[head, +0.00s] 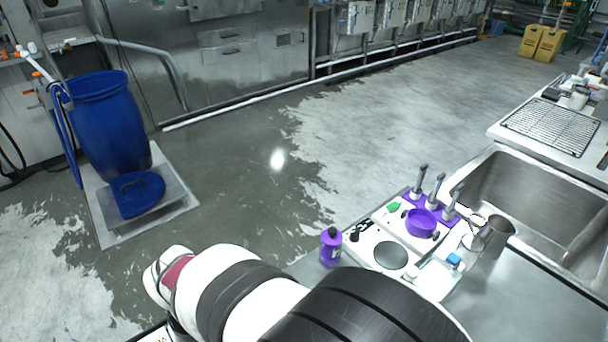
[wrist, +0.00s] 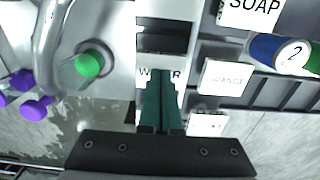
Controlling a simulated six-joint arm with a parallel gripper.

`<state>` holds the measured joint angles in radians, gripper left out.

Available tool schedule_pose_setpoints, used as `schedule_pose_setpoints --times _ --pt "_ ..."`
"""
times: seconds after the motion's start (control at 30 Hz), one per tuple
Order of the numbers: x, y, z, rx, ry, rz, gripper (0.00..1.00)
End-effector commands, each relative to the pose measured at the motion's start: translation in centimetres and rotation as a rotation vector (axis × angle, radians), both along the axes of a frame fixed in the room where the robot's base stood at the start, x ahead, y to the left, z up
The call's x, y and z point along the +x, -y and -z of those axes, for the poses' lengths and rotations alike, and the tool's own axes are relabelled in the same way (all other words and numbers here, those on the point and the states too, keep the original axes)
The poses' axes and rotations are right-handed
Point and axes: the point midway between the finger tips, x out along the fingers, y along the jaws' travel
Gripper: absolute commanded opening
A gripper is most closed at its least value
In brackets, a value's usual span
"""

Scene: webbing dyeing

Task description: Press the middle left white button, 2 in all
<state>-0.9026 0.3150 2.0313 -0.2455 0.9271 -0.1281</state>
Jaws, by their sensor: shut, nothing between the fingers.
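My gripper (wrist: 160,76) shows in the wrist view as two dark teal fingers pressed together, empty, pointing up the picture from a black mount. To the right are a white labelled rectangle (wrist: 222,77) and a smaller white rectangle (wrist: 207,122); the fingers appear apart from both. I cannot tell which white shape, if any, is the middle left white button. In the head view my arm fills the bottom, and the gripper cannot be made out.
In the wrist view a round green knob (wrist: 90,64) sits left of the fingers beside a curved metal pipe, with purple knobs (wrist: 34,109) further left. A SOAP sign (wrist: 254,12) and a blue cylinder marked 2 (wrist: 290,54) are upper right. A sink (head: 475,190) shows in the head view.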

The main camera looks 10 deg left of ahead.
Motion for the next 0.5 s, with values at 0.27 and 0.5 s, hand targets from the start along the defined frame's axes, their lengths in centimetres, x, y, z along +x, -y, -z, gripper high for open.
schedule_pose_setpoints --times 0.27,0.5 --pt "-0.02 -0.01 1.02 0.0 -0.001 0.001 0.0" --pt "-0.01 -0.02 0.78 0.001 -0.001 0.001 0.0"
